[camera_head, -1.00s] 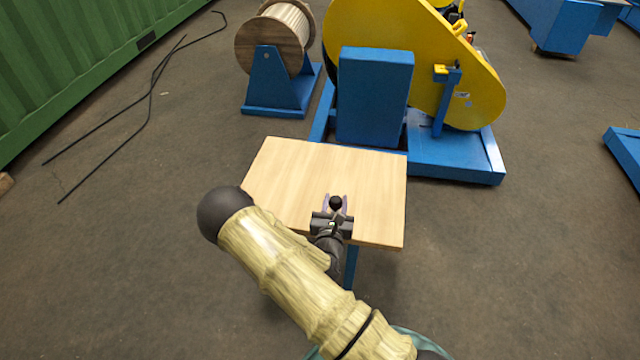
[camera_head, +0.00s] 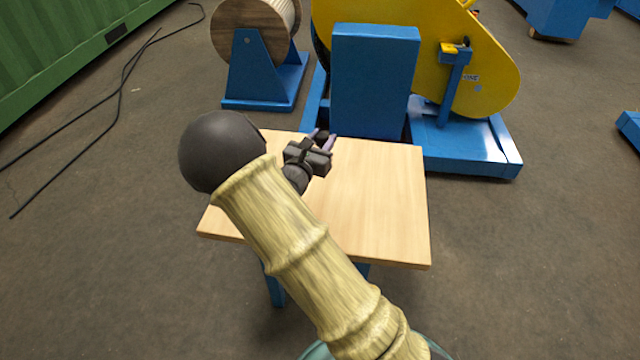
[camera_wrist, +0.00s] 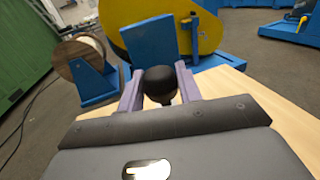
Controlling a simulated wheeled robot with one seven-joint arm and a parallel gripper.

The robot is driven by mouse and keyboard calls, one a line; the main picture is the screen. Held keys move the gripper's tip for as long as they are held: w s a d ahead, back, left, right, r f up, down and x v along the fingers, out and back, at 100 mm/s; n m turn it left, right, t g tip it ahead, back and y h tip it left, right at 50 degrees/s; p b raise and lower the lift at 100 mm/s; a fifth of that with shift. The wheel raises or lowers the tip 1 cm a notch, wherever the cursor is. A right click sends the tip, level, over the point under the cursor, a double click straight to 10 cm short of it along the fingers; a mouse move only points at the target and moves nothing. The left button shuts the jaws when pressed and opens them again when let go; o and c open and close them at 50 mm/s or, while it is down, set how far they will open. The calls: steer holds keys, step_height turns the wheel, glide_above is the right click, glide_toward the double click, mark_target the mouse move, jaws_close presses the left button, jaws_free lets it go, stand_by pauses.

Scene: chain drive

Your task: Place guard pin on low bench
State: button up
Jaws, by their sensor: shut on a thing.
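The low bench (camera_head: 385,215) has a pale wooden top on blue legs and stands in the middle of the head view; its top also shows in the wrist view (camera_wrist: 285,112). My gripper (camera_head: 324,138) is above the far left part of the bench top. In the wrist view its two purple fingers are shut on the guard pin (camera_wrist: 160,84), of which a round black head shows between them. The lower part of the pin is hidden, and I cannot tell whether it touches the bench.
A yellow chain guard (camera_head: 485,75) with a blue upright block (camera_head: 373,80) and blue base stands just behind the bench. A wooden cable reel (camera_head: 240,30) on a blue stand is at the back left. Black cables lie on the floor at left. The bench's right half is clear.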

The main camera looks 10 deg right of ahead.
steer(key=shift+w+r, duration=0.1)
steer(key=shift+w, duration=0.15)
steer(key=shift+s, duration=0.1)
steer(key=shift+s+a, duration=0.1)
step_height(320, 180, down, 6)
steer(key=shift+r+b, duration=0.1)
steer(key=shift+b, duration=0.8)
steer(key=shift+f, duration=0.3)
steer(key=shift+a+r, duration=0.1)
steer(key=f, duration=0.1)
steer(key=f+b, duration=0.1)
steer(key=f, duration=0.1)
steer(key=shift+d+f, duration=0.2)
steer(key=shift+f, duration=0.2)
